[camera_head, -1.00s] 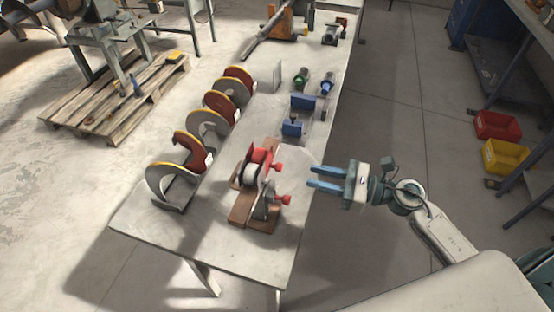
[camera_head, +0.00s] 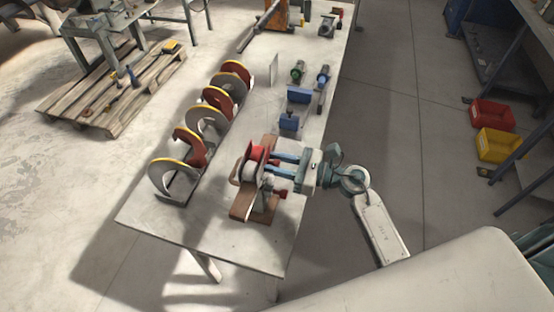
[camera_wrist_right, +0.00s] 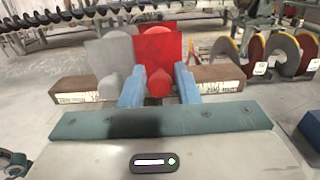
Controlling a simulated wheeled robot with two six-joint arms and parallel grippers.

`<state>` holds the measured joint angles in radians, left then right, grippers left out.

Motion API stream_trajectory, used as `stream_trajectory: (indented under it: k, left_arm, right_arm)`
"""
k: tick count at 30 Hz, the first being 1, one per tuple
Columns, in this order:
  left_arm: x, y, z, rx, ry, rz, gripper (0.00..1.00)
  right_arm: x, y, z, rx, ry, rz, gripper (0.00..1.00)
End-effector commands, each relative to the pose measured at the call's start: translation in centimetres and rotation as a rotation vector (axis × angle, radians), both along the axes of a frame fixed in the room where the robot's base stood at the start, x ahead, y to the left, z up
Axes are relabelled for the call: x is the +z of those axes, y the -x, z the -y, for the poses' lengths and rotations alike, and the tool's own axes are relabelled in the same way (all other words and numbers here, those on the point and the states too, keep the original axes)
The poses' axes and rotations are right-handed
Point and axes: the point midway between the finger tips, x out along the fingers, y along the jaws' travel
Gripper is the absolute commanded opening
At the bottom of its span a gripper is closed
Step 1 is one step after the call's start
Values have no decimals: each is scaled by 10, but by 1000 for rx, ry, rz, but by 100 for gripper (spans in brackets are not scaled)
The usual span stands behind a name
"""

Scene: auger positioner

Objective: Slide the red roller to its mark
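The red roller (camera_head: 258,151) stands upright on a brown wooden rail (camera_head: 241,212) on the table, beside a pale grey roller (camera_head: 249,171). In the right wrist view the red roller's plate (camera_wrist_right: 152,46) faces me, with its red knob (camera_wrist_right: 158,84) in front. My right gripper (camera_head: 281,167) is at the rail's right side. Its two blue fingers stand apart, one on each side of the red knob, and do not look closed on it. A printed scale (camera_wrist_right: 219,90) runs along the rail; the target mark cannot be made out. My left gripper is not in view.
Several red and grey auger flights with yellow rims (camera_head: 192,146) stand left of the rail. Blue blocks (camera_head: 289,122) and green- and blue-ended tools (camera_head: 297,71) lie farther back. The table (camera_head: 190,232) is clear at its front left.

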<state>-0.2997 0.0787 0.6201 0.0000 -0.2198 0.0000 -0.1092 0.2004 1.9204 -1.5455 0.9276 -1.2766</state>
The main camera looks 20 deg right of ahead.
Motion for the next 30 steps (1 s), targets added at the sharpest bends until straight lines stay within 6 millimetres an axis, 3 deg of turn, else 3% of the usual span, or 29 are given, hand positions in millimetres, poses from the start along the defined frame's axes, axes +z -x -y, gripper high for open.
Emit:
stream_trajectory:
  k: [8,12,18,24,30]
  left_arm:
    - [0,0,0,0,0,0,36]
    - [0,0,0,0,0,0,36]
    - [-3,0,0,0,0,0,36]
    - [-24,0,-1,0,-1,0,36]
    - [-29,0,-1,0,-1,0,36]
  right_arm:
    - [0,-1,-1,0,1,1,26]
    - [0,0,-1,0,1,1,0]
    - [-2,-3,1,0,2,2,0]
    - [-5,-30,19,1,4,6,0]
    - [0,-43,28,-1,2,2,0]
